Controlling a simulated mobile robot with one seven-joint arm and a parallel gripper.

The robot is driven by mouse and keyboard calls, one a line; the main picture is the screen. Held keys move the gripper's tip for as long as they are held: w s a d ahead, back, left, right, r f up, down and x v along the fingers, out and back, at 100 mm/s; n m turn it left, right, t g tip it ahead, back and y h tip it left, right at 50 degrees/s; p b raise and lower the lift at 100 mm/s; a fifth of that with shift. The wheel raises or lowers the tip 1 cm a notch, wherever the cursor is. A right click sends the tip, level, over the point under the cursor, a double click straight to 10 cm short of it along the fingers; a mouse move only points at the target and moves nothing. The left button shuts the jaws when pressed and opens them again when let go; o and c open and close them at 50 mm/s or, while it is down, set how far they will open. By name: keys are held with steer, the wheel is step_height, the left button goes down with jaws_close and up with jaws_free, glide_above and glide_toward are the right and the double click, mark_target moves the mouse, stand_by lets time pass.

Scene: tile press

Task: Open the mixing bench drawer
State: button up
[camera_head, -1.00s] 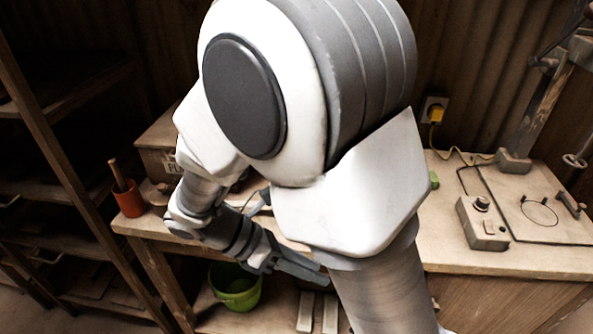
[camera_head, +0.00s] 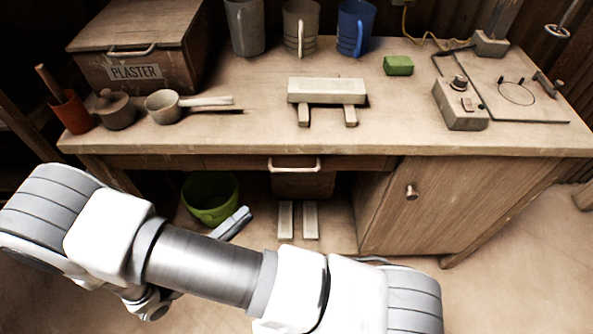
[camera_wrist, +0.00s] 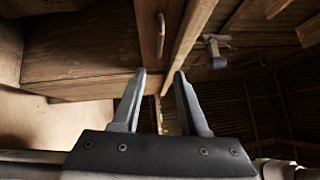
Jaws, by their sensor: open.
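The mixing bench (camera_head: 230,145) has a shallow wooden drawer (camera_head: 350,163) under its top, which looks closed. A pale bar handle (camera_head: 294,164) is on the drawer front. In the wrist view the drawer front (camera_wrist: 147,62) lies ahead, with the handle (camera_wrist: 160,36) just beyond the gap between my fingertips. My gripper (camera_wrist: 160,76) is open, with nothing between its fingers. In the head view what seems to be my gripper (camera_head: 234,222) shows low and left of the handle, mostly hidden behind my arm.
A green bucket (camera_head: 208,200) and two pale bars (camera_head: 297,220) are below the drawer. A cupboard door (camera_head: 425,205) with a knob is right of it. On the bench stand a plaster box (camera_head: 135,60), a saucepan (camera_head: 165,105), mugs and a small press (camera_head: 326,92).

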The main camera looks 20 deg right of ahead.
mark_target(296, 169)
steer(key=b+x, duration=0.2)
steer(key=x, duration=1.4)
steer(key=shift+w+d+b, duration=0.15)
steer(key=shift+d+b, duration=0.15)
steer(key=shift+d, duration=0.1)
jaws_close()
stand_by(0.5)
